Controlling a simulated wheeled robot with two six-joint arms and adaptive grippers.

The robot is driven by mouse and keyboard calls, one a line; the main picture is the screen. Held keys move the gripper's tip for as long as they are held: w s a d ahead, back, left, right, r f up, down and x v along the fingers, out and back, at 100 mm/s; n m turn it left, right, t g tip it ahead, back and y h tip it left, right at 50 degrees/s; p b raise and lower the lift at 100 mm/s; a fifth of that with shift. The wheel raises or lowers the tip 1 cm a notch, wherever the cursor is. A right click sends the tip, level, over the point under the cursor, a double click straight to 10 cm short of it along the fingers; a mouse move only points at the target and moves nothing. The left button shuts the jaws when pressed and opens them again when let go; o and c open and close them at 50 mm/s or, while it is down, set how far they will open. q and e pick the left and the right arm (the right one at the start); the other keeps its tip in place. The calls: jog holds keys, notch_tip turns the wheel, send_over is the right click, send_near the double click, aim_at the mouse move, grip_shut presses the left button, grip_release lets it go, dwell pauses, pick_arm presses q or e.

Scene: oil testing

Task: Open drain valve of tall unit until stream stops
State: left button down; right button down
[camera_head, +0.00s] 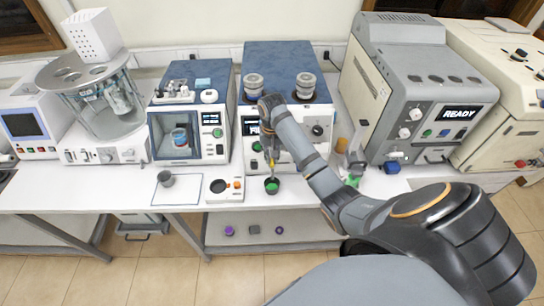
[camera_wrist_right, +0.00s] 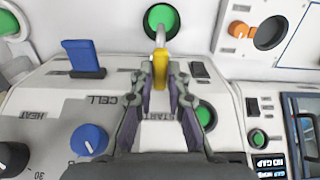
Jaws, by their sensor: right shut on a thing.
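The tall unit (camera_head: 288,62) has a blue top and two knurled grey caps, and stands mid-bench. My right gripper (camera_head: 271,150) reaches down in front of its panel. In the right wrist view my gripper (camera_wrist_right: 160,80) is shut on a small yellow part at the unit's front, which looks like the drain valve handle (camera_wrist_right: 161,60). A pale spout-like piece (camera_wrist_right: 160,36) runs from it toward a dark cup of green liquid (camera_head: 272,186), also in the right wrist view (camera_wrist_right: 162,19). I cannot tell whether a stream is running. My left gripper is not in view.
A small scale-like box (camera_head: 224,190) with a dark dish stands left of the cup. A grey cup (camera_head: 166,179) is on a white mat farther left. The grey READY unit (camera_head: 420,95) is to the right. A blue lever (camera_wrist_right: 83,58) is near my fingers.

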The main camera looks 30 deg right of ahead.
jog(key=shift+w+r, duration=0.1)
jog(key=c, duration=1.5)
grip_release()
jog(key=shift+o, duration=0.9)
jog(key=shift+s+a, duration=0.1)
jog(key=shift+s, duration=0.1)
